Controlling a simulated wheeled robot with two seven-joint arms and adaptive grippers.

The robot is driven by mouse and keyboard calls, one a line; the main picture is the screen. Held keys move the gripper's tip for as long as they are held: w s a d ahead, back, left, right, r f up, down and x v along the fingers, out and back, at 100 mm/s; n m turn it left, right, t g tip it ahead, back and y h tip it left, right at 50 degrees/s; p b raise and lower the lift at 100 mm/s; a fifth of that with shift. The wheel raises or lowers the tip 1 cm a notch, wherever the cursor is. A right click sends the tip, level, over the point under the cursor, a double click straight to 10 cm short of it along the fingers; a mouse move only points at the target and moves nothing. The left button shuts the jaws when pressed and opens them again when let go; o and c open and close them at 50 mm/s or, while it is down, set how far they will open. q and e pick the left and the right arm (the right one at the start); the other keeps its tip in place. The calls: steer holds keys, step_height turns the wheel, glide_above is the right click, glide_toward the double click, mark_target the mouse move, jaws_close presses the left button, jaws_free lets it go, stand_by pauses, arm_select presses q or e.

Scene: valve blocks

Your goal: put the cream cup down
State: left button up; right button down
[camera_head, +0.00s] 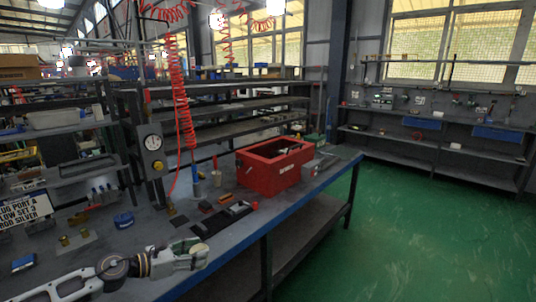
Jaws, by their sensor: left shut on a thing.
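My left arm comes in from the lower left, low over the front of the workbench (232,238). My left gripper (184,258) is at the bench's front edge, shut on a pale cream piece, which I take as the cream cup (196,247). The cup is small here and partly covered by the fingers. I cannot tell whether it touches the bench top. My right gripper is not in view.
A red toolbox (266,172) stands at the bench's back right. A dark mat with small parts (220,219) lies just behind the gripper. A blue round piece (124,220) and brass fittings (64,240) are to the left. A gauge post (152,160) stands behind.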

arm_select(q)
steer(key=shift+s+d+f+n+t, duration=0.15)
steer(key=shift+d+n+t, duration=0.15)
steer(key=shift+d, duration=0.1)
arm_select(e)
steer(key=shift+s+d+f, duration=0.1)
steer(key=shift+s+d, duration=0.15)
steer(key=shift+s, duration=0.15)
arm_select(q)
steer(key=shift+d+f+y, duration=0.1)
steer(key=shift+d+y, duration=0.1)
steer(key=shift+y, duration=0.1)
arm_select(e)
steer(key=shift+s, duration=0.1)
